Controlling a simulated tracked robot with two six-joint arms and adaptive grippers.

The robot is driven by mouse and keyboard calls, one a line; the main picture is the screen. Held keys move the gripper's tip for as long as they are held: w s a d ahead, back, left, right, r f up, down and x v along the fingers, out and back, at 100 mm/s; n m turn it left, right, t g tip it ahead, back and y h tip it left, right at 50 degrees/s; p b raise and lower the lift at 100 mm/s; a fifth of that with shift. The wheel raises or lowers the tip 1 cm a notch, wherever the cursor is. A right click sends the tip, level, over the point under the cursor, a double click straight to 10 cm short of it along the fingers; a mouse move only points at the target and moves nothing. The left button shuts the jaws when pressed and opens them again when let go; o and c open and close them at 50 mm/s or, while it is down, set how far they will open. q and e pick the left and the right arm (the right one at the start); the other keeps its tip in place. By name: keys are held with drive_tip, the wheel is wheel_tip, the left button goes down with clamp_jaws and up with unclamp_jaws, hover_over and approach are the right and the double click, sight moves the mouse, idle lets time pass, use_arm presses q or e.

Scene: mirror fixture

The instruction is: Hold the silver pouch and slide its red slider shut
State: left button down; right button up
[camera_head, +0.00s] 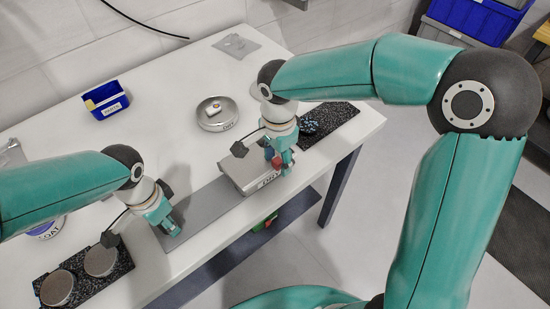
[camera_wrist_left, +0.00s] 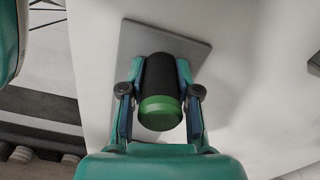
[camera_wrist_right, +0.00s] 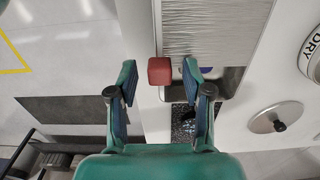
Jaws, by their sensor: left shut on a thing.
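The silver pouch (camera_head: 247,177) lies on the grey strip at the table's front; its ribbed silver surface fills the top of the right wrist view (camera_wrist_right: 212,28). The red slider (camera_wrist_right: 160,71) is a small red block at the pouch's left edge in that view. My right gripper (camera_head: 282,168) is over this edge. Its fingers (camera_wrist_right: 159,82) are open, one on each side of the slider, with gaps visible. My left gripper (camera_wrist_left: 159,95) is shut on a dark cylinder with a green end (camera_wrist_left: 160,112), above the strip's other end, apart from the pouch.
A blue bin (camera_head: 106,103) and a round metal dish (camera_head: 216,120) stand behind. A black speckled tray (camera_head: 118,268) with two round discs is at front left. Another dark speckled mat (camera_head: 340,118) lies at right. The table's front edge is close to the pouch.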

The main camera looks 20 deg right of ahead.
sight(277, 161)
wheel_tip(277, 161, up, 12)
idle(0.7)
wheel_tip(277, 161, down, 12)
drive_tip(key=shift+r, duration=0.2)
idle(0.7)
clamp_jaws()
